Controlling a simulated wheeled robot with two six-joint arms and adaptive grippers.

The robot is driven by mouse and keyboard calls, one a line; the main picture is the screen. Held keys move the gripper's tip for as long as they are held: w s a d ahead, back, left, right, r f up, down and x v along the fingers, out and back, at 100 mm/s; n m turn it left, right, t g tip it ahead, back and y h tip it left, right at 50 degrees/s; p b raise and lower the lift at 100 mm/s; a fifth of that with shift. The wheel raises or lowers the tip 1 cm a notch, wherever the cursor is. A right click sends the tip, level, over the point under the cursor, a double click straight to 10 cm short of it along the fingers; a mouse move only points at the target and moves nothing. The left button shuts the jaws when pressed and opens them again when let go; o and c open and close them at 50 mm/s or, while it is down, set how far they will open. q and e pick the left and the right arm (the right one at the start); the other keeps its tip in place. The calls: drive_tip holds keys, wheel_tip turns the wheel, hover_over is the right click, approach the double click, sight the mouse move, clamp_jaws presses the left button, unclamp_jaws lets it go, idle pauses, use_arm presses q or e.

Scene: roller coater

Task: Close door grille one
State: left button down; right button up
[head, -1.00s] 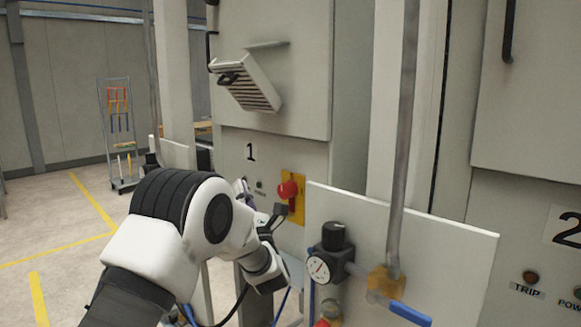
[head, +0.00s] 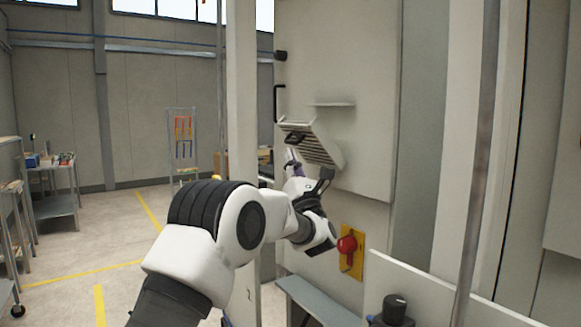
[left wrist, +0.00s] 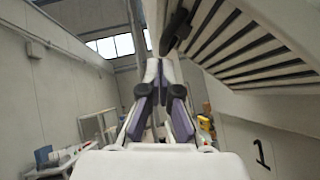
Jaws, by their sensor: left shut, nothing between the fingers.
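Door grille one (head: 318,148) is a pale slatted flap on the front of the tall cabinet. It stands tilted out from the door face, with a dark handle (head: 296,137) at its outer left edge. My left gripper (head: 291,158) is just below and left of the grille, shut and empty, with its fingers pointing up. In the left wrist view the slats of the grille (left wrist: 255,45) fill the upper right. The handle (left wrist: 177,27) shows there above the fingertips (left wrist: 158,66); I cannot tell whether they touch. My right gripper is not in view.
A red knob (head: 346,245) on a yellow plate sits below my left wrist. A thin ledge (head: 332,104) juts out above the grille. A pale panel and a vertical pipe stand at the right. Shelves (head: 52,190) stand far left, with open floor between.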

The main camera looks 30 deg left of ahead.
use_arm(q)
drive_tip(key=shift+w+d+r, duration=0.15)
drive_tip(key=shift+w+r, duration=0.1)
drive_tip(key=shift+w, duration=0.05)
drive_tip(key=shift+r, duration=0.1)
